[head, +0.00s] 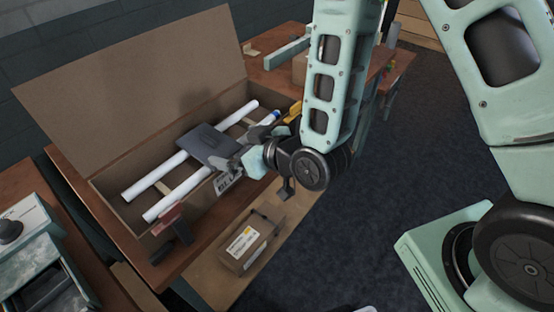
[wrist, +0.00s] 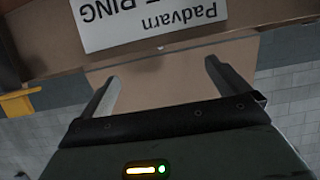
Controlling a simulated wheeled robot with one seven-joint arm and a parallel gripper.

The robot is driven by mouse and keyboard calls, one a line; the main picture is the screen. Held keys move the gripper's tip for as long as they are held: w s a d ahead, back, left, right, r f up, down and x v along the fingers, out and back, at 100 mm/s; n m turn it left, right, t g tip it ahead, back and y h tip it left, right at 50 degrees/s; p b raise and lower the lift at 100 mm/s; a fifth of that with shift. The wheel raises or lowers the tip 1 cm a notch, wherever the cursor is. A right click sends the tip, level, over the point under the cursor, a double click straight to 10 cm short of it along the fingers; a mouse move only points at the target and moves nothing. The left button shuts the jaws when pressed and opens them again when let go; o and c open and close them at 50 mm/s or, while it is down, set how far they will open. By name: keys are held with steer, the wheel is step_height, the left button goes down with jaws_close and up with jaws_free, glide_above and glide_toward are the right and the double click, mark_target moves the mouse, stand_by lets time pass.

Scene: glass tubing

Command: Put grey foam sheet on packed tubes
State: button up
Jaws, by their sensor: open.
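The grey foam sheet (head: 207,144) lies across two white tubes, near their middle, inside a long open cardboard box (head: 107,196). The left tube (head: 150,178) and the right tube (head: 168,205) run lengthwise in the box, with their ends showing beyond the sheet. My gripper (head: 236,160) is over the box's right side, close to the sheet's right edge; I cannot tell whether they touch. In the wrist view my gripper (wrist: 158,78) has its two fingers apart with nothing seen between them. The sheet cannot be made out in the wrist view.
The box's tall lid (head: 130,85) stands open behind it. A white printed label (wrist: 150,20) shows in the wrist view. A small closed carton (head: 248,240) sits in front of the box. A red-handled tool (head: 168,218) is at the box's front corner. Dark floor is free at right.

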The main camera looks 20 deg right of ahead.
steer(key=s+d+r+g+h, duration=0.2)
steer(key=s+r+g, duration=0.1)
steer(key=s, duration=0.4)
steer(key=s+d+r+g+h, duration=0.2)
steer(key=s+d+r+g, duration=0.1)
steer(key=s, duration=0.4)
steer(key=s+d+r+g+h, duration=0.2)
steer(key=s+r+g, duration=0.2)
steer(key=s, duration=0.3)
steer(key=shift+s+d+n+g+h, duration=0.3)
steer(key=shift+n+g+h, duration=0.1)
steer(key=shift+g, duration=0.2)
